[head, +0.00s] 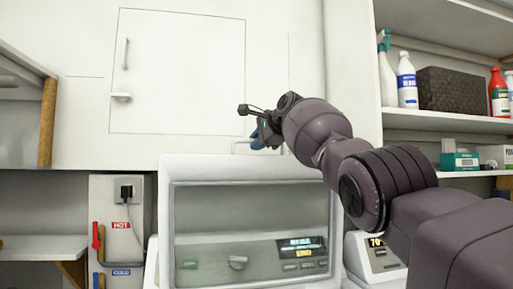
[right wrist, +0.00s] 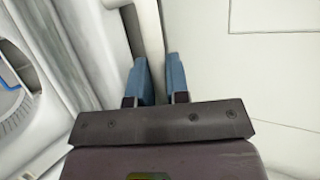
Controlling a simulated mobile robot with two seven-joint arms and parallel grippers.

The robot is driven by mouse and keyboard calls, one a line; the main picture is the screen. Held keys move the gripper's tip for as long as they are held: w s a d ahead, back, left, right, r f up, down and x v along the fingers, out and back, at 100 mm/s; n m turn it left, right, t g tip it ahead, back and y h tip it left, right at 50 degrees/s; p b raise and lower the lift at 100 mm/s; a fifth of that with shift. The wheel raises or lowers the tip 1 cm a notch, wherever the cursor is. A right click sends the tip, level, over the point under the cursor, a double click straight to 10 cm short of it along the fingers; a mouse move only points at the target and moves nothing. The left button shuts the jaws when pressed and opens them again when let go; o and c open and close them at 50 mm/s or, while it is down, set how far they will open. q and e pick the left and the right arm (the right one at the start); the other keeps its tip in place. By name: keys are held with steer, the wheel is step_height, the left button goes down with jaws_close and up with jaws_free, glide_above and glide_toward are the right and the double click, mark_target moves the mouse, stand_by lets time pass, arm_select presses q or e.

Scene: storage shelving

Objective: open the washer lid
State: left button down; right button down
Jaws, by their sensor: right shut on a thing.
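The washer lid (head: 167,225) is a white frame with a clear pane, standing raised in the middle of the head view. The washer's control panel (head: 205,262) shows through the pane. A thin white handle (head: 240,147) sits on the lid's top edge. My right gripper (head: 256,140) reaches in from the right at this handle. In the right wrist view, its blue fingers (right wrist: 160,75) are shut on the white handle bar (right wrist: 151,25). The grip point itself is partly hidden by the fingers. A round opening with blue inside (right wrist: 14,82) shows at the left there. My left gripper is not in view.
A white wall cabinet door (head: 185,70) is behind the lid. Shelves at the right hold bottles (head: 407,85) and a dark basket (head: 452,90). A second machine's panel (head: 378,262) stands right of the lid. Hot and cold taps (head: 98,240) are at the left.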

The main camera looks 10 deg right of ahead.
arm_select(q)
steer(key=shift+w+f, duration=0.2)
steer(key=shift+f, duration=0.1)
arm_select(e)
steer(key=shift+w+f, duration=0.2)
steer(key=shift+w, duration=0.1)
steer(key=c, duration=1.4)
jaws_free()
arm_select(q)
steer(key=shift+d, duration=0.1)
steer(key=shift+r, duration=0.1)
arm_select(e)
steer(key=shift+r, duration=0.2)
